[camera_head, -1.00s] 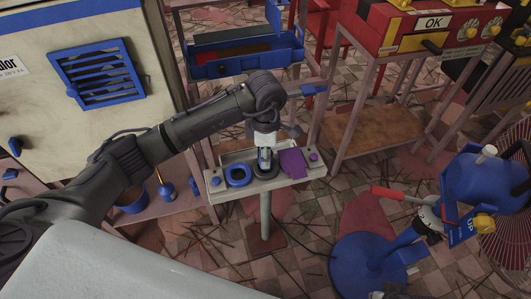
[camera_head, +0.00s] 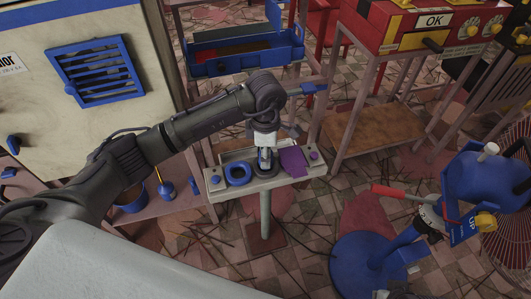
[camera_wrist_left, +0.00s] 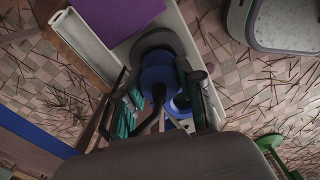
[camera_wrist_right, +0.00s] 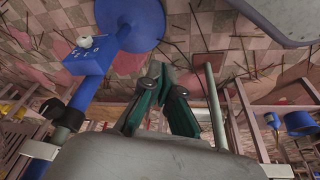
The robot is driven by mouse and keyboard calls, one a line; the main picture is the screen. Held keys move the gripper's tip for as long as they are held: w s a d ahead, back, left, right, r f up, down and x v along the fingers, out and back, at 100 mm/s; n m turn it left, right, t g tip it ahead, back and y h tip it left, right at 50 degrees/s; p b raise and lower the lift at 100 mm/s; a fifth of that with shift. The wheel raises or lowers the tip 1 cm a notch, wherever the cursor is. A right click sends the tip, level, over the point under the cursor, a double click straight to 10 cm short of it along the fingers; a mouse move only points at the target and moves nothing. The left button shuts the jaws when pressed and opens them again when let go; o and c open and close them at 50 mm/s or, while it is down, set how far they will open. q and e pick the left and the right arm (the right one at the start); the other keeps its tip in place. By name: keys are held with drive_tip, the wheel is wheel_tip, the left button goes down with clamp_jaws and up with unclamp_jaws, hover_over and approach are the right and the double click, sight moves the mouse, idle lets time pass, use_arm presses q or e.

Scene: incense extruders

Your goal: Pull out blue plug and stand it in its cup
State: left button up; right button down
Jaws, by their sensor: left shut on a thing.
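My left gripper (camera_head: 265,151) points down over a dark ring (camera_head: 266,170) on a small pale tray (camera_head: 238,190). In the left wrist view, a blue plug (camera_wrist_left: 159,78) with a dark stem lies between the fingers, which are shut on it. The dark ring (camera_wrist_left: 153,40) shows right behind the plug; I cannot tell whether the plug is still seated in it. A blue ring-shaped cup (camera_head: 239,174) stands beside it on the left, partly hidden behind the plug in the left wrist view. My right gripper (camera_wrist_right: 166,88) is only in its wrist view, fingertips close together, with nothing visible between them.
A purple sheet (camera_head: 292,161) lies on the tray's right part. A beige cabinet with a blue vent (camera_head: 97,72) stands left. A blue open box (camera_head: 245,52) is behind. A red machine (camera_head: 425,25) and a blue stand (camera_head: 365,262) are at right.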

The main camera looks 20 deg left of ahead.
use_arm(q)
drive_tip(key=shift+f, duration=0.1)
use_arm(e)
drive_tip(key=shift+s+r, duration=0.1)
use_arm(q)
drive_tip(key=shift+f, duration=0.1)
use_arm(e)
drive_tip(key=shift+r, duration=0.25)
drive_tip(key=shift+s+r, duration=0.1)
drive_tip(key=shift+r, duration=0.1)
use_arm(q)
drive_tip(key=shift+f+b, duration=0.25)
drive_tip(key=shift+b, duration=0.05)
use_arm(e)
drive_tip(key=shift+s+d+r, duration=0.1)
drive_tip(key=shift+s+r, duration=0.25)
drive_tip(key=shift+r, duration=0.05)
use_arm(q)
drive_tip(key=o, duration=1.2)
use_arm(e)
drive_tip(key=shift+w+r, duration=0.1)
drive_tip(key=shift+r, duration=0.15)
